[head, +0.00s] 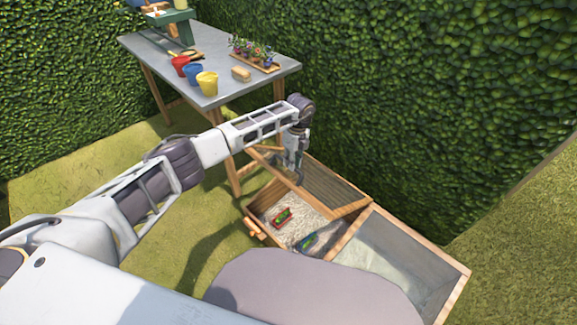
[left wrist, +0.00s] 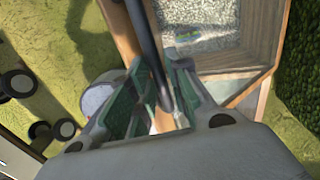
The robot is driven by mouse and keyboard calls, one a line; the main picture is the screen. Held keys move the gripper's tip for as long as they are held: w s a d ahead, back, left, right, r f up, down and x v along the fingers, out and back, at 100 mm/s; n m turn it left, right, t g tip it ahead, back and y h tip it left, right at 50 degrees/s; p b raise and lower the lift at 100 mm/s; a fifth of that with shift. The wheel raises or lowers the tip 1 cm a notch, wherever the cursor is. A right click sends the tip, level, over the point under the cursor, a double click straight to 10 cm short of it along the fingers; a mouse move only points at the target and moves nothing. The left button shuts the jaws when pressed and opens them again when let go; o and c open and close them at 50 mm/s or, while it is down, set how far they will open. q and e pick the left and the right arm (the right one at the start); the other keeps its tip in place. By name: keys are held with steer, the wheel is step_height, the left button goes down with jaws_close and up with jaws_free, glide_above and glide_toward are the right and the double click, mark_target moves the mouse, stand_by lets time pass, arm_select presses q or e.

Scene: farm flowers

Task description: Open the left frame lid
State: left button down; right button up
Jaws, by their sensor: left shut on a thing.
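The left frame lid (head: 325,197), a wood-edged panel, stands raised and tilted over the left half of a wooden cold frame (head: 262,237). Its front rail is lifted, and the pale gravel bed below is exposed. My left gripper (head: 294,174) is at this rail. In the left wrist view, the left gripper (left wrist: 155,102) is shut around a dark bar (left wrist: 148,45) that runs along the wooden lid rail (left wrist: 118,32). The exact contact is partly hidden by the fingers. My right gripper is not in view.
The right frame lid (head: 385,262) is down. A grey table (head: 225,87) with pots and flowers stands behind. A hedge (head: 430,120) borders the back right; grass lies at left.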

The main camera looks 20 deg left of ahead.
arm_select(q)
steer(key=shift+w+d+f, duration=0.15)
steer(key=shift+d+f, duration=0.25)
steer(key=c, duration=1.6)
jaws_free()
steer(key=shift+o, duration=1.1)
steer(key=shift+w+d+f, duration=0.2)
steer(key=shift+w+f, duration=0.15)
steer(key=shift+w, duration=0.1)
steer(key=shift+s+r, duration=0.1)
steer(key=shift+r, duration=0.15)
steer(key=shift+c, duration=0.4)
step_height(320, 180, up, 12)
steer(key=w, duration=0.1)
steer(key=shift+w+d, duration=0.1)
steer(key=shift+d, duration=0.05)
